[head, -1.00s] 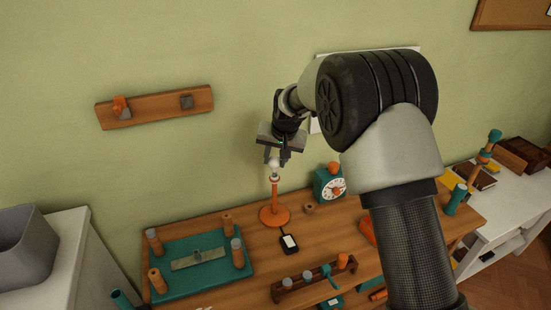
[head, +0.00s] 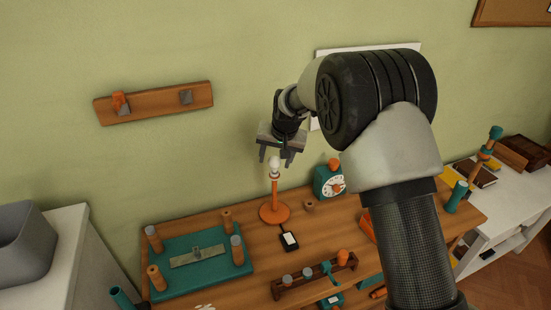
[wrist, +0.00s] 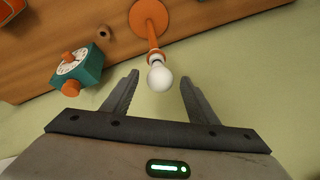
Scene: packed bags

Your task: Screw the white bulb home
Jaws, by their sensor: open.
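The white bulb (head: 274,161) sits upright at the top of an orange lamp stand (head: 274,212) on the wooden table. It also shows in the wrist view (wrist: 160,78), with a pale collar between it and the orange stem. My gripper (head: 275,159) is open above and around the bulb's top. In the wrist view my gripper's two fingers (wrist: 158,85) stand wide apart, one on each side of the bulb, with clear gaps. Neither finger touches it. How deep the bulb sits in its socket is too small to tell.
A teal dial clock (head: 329,180) stands right of the lamp. A small black device with a white face (head: 289,240) lies in front. A teal tray with pegs (head: 175,282) is at left, and a brown peg rack (head: 313,277) is nearer. The wall is close behind.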

